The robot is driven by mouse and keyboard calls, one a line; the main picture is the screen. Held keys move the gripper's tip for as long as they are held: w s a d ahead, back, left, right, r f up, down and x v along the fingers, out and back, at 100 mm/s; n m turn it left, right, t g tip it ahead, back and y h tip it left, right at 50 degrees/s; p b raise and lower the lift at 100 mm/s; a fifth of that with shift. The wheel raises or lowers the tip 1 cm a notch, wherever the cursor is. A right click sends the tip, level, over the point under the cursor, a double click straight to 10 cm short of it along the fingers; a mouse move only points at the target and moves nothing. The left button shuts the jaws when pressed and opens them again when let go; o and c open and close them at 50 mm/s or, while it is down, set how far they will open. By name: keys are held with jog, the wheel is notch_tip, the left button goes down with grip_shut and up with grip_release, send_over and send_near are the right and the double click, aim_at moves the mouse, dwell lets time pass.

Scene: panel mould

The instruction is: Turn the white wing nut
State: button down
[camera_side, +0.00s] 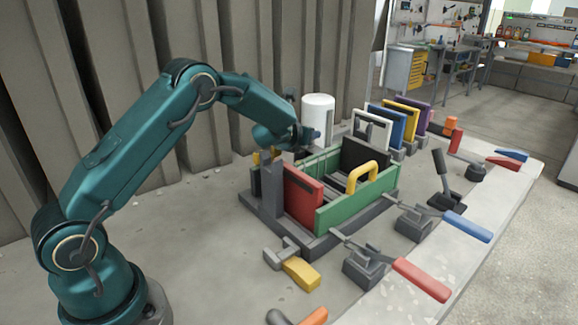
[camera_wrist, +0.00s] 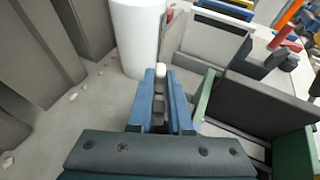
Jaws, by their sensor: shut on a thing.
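My gripper (camera_wrist: 161,98) shows in the wrist view with its two blue fingers close together. A small white-topped piece, which looks like the white wing nut (camera_wrist: 160,72), is between the fingertips, and the fingers are shut on it. Most of it is hidden by the fingers. In the side view my gripper (camera_side: 305,137) is at the back of the green-walled mould (camera_side: 345,207), near its far left corner. The wing nut cannot be made out there.
A white cylinder (camera_side: 318,115) stands just behind my gripper. The mould holds a red panel (camera_side: 302,192) and a black panel with a yellow handle (camera_side: 366,172) near it. Coloured panels (camera_side: 392,122) stand in a row behind. Clamps with red (camera_side: 421,279) and blue (camera_side: 468,226) handles are in front.

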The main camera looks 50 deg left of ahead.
jog(key=shift+s+f, duration=0.1)
jog(key=shift+f, duration=0.1)
jog(key=c, duration=0.8)
grip_release()
jog(key=shift+c, duration=0.2)
jog(key=shift+r, duration=0.1)
jog(key=shift+s, duration=0.1)
jog(key=shift+s+d+r, duration=0.3)
jog(key=shift+s+d, duration=0.05)
jog(key=shift+s, duration=0.2)
jog(key=r, duration=0.1)
jog(key=s+r, duration=0.1)
jog(key=r, duration=0.1)
jog(key=shift+s+d+r, duration=0.1)
jog(key=shift+s+r, duration=0.05)
jog(key=shift+r, duration=1.4)
jog(key=shift+d+r, duration=0.1)
jog(key=shift+r, duration=0.55)
